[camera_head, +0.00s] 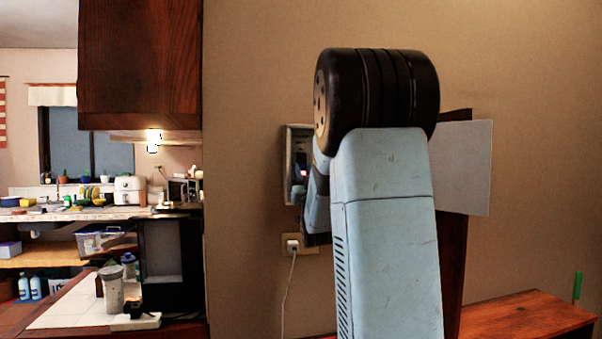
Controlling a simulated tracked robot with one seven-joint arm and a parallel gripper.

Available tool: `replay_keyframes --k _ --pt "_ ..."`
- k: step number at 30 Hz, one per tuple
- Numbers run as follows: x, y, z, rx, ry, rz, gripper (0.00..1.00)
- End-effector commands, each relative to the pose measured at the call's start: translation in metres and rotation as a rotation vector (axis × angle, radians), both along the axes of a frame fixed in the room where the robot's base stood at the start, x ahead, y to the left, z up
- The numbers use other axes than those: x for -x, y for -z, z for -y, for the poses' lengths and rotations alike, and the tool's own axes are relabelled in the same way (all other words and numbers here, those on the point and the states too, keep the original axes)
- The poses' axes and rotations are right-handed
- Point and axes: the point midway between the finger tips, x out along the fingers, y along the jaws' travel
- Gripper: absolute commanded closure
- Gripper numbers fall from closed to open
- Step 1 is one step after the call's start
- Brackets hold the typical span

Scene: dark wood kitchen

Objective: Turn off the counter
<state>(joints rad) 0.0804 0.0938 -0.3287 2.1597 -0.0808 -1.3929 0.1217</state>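My arm fills the middle of the view, with a pale blue link and a black joint. Behind it, a dark-framed wall device (299,140) with a small red light shows in part; my arm hides the rest. My gripper cannot be made out; it is hidden behind my arm. A kitchen counter (130,212) with dishes and appliances stands at the far left. A lit lamp (153,137) shows under the dark wood cabinet (140,60). I cannot tell which of these the task means by the counter.
A wall outlet (302,245) with a white plug and cord is below the wall device. A grey panel (463,168) and a dark wood board stand right of my arm. A reddish wood surface (525,318) is at lower right. Jars (112,288) stand on the near left worktop.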

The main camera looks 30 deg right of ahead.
Motion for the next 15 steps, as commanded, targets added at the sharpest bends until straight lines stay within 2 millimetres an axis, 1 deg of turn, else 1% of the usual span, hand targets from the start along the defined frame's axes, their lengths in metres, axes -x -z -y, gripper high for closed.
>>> replay_keyframes --k 1,4,11,15 --pt "0.0003 -0.0007 0.0006 0.0 0.001 0.001 0.67" --pt "0.0007 -0.0012 0.0011 0.0 0.002 0.002 0.57" --pt "0.0013 -0.0017 0.0016 0.001 0.004 0.004 0.57" --pt "0.0063 0.003 0.0004 0.0 0.004 0.003 0.57"
